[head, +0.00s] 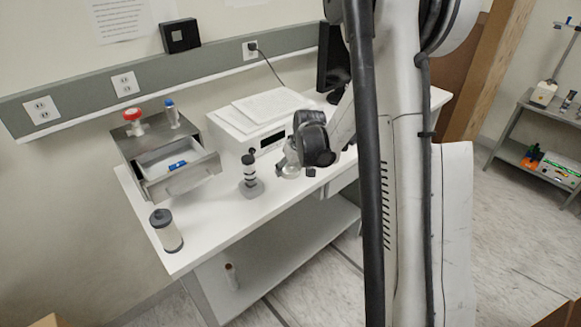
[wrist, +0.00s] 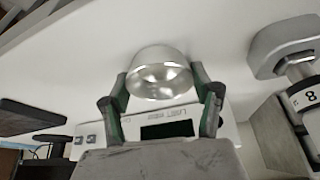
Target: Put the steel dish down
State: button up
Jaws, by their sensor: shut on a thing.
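The steel dish (wrist: 160,72) is a small shiny round bowl between the two fingers of my gripper (wrist: 159,80) in the wrist view. The fingers are shut on its sides. In the head view the dish (head: 290,171) shows in part below my gripper (head: 303,150), over the white bench (head: 215,218) in front of a white instrument (head: 262,120). I cannot tell whether its base touches the bench.
A small stand with a black top (head: 250,175) is left of the dish. A steel box with an open drawer (head: 182,175) and a grey-lidded jar (head: 166,230) stand further left. Bare bench lies between the jar and the stand. A dark monitor (head: 333,60) is behind my arm.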

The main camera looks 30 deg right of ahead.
jog(key=shift+f, duration=0.15)
jog(key=o, duration=1.2)
jog(key=v, duration=1.2)
jog(key=s+a+r+t, duration=0.1)
jog(key=s+a+r, duration=0.8)
jog(key=s+a, duration=0.15)
jog(key=shift+t, duration=0.7)
jog(key=s+a, duration=0.3)
jog(key=s, duration=0.1)
jog(key=s+a, duration=0.2)
jog(key=s, duration=0.3)
jog(key=s+a, duration=0.3)
jog(key=s, duration=0.2)
jog(key=shift+s+a+r, duration=0.2)
jog(key=shift+a+r, duration=0.05)
jog(key=shift+a, duration=0.1)
